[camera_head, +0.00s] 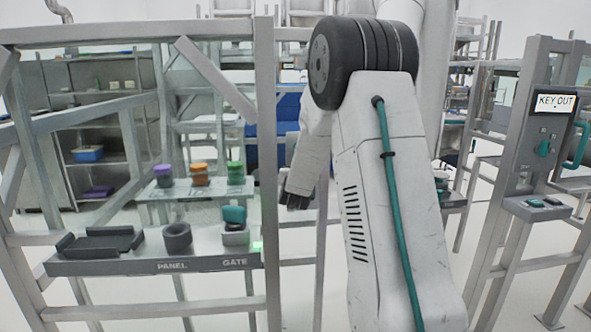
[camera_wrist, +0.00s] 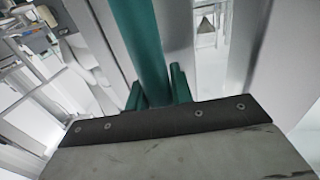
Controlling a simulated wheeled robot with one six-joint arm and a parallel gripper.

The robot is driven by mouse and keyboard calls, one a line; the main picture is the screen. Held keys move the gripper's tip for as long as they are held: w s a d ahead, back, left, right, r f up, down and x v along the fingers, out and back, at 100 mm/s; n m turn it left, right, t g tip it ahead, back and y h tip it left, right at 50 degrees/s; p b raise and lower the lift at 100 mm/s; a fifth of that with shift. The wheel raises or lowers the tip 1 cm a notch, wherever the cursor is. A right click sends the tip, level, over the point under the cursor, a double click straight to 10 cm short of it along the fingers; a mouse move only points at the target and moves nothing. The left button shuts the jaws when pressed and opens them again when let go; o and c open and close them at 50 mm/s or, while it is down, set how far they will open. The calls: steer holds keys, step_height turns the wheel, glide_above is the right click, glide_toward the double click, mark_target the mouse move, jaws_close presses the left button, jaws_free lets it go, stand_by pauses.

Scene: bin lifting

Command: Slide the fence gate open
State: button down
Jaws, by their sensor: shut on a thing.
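In the wrist view, my gripper (camera_wrist: 157,88) has its two teal fingers on either side of a teal upright bar (camera_wrist: 142,40), shut on it. The bar looks like a handle, with grey metal uprights beside it. In the head view, my arm covers the middle of the fence, and the handle in my grip cannot be made out there. The grey metal fence (camera_head: 266,130) has a tall post left of my arm. Which frame is the gate, and how far it stands open, I cannot tell.
A shelf marked PANEL and GATE (camera_head: 160,264) carries a dark tray, a dark ring and a teal-topped piece, with a green light at its right end. At right stands a post with a KEY OUT display (camera_head: 555,102) and a teal handle (camera_head: 582,146). Racks stand behind.

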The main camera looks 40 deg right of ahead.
steer(key=shift+s+a+f, duration=0.1)
steer(key=shift+f, duration=0.15)
steer(key=c, duration=1.2)
jaws_free()
steer(key=shift+a+r, duration=0.1)
steer(key=shift+a, duration=0.05)
steer(key=shift+c, duration=0.2)
steer(key=shift+r, duration=0.1)
steer(key=v, duration=0.7)
steer(key=shift+s+a, duration=0.2)
steer(key=shift+s, duration=0.15)
